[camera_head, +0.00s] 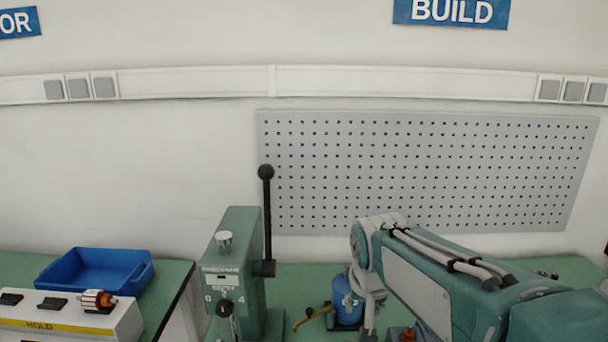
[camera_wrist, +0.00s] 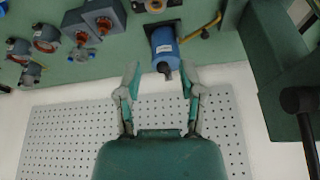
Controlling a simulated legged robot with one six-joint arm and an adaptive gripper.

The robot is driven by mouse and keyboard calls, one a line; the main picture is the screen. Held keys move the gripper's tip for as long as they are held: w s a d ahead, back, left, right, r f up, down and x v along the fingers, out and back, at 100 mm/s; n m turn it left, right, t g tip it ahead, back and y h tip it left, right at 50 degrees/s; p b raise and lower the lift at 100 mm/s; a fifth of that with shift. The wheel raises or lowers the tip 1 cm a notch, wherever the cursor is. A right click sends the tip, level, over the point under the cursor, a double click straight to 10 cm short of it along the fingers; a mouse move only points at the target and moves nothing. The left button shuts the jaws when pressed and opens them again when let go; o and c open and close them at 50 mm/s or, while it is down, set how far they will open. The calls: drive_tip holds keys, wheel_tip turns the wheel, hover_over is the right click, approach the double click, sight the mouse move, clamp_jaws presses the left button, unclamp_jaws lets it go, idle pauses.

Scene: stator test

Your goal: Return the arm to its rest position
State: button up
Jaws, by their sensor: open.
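My arm, green and grey, reaches in from the lower right of the head view and bends down at its wrist above the right bench. My gripper (camera_wrist: 161,72) is open and empty in the wrist view, its two fingers spread apart. The fingertips are not clear in the head view.
A green press (camera_head: 234,262) with a black lever (camera_head: 267,215) stands left of my arm. A grey pegboard (camera_head: 420,170) is on the wall behind. A blue tray (camera_head: 95,270) and a HOLD box (camera_head: 65,318) are at left. Several motor parts (camera_wrist: 100,17) lie near the cylinder.

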drive_tip(key=s+d+f, duration=0.1)
drive_tip(key=s+d, duration=0.1)
drive_tip(key=s, duration=0.7)
drive_tip(key=s+d+n+t, duration=0.1)
drive_tip(key=s+d, duration=0.1)
drive_tip(key=s, duration=0.7)
drive_tip(key=shift+s+d+f+n, duration=0.25)
drive_tip(key=shift+d+f+n, duration=0.05)
drive_tip(key=shift+d+f, duration=0.1)
